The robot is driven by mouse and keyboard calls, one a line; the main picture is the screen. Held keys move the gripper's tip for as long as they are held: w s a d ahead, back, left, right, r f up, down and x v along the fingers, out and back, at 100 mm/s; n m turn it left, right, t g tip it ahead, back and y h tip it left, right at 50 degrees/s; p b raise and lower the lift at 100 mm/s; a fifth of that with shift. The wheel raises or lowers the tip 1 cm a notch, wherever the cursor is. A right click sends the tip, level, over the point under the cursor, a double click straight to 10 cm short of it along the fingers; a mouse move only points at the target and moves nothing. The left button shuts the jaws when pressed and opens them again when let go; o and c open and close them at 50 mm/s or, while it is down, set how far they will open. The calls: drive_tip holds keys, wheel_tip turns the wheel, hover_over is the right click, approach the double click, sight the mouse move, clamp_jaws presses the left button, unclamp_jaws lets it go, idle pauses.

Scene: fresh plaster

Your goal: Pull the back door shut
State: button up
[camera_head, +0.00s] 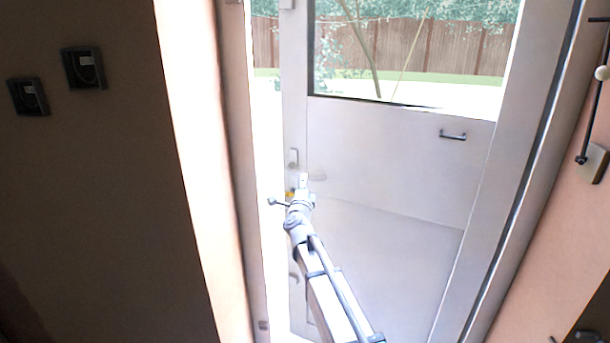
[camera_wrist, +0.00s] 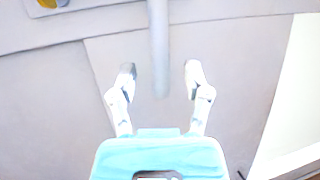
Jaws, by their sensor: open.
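The back door (camera_head: 390,160) is a pale panel with a large window in its upper half. It stands ajar, with a bright gap along its left edge. My gripper (camera_head: 303,182) is at the door's left side, near a pale lever handle (camera_head: 318,177). In the wrist view my gripper (camera_wrist: 160,78) is open, and a pale bar (camera_wrist: 158,45), apparently the lever handle, reaches down from the top between the two fingers. Neither finger visibly touches it. The door face (camera_wrist: 70,65) lies behind. In the head view my gripper partly hides the handle area.
The door frame (camera_head: 243,160) runs up left of the gap. A small dark handle (camera_head: 453,135) is fixed on the door's right part. Two dark wall boxes (camera_head: 83,68) are on the left wall. A dark rod (camera_head: 590,110) hangs on the right wall.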

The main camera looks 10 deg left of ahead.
drive_tip(key=shift+p+x, duration=0.35)
drive_tip(key=shift+x, duration=1.85)
clamp_jaws()
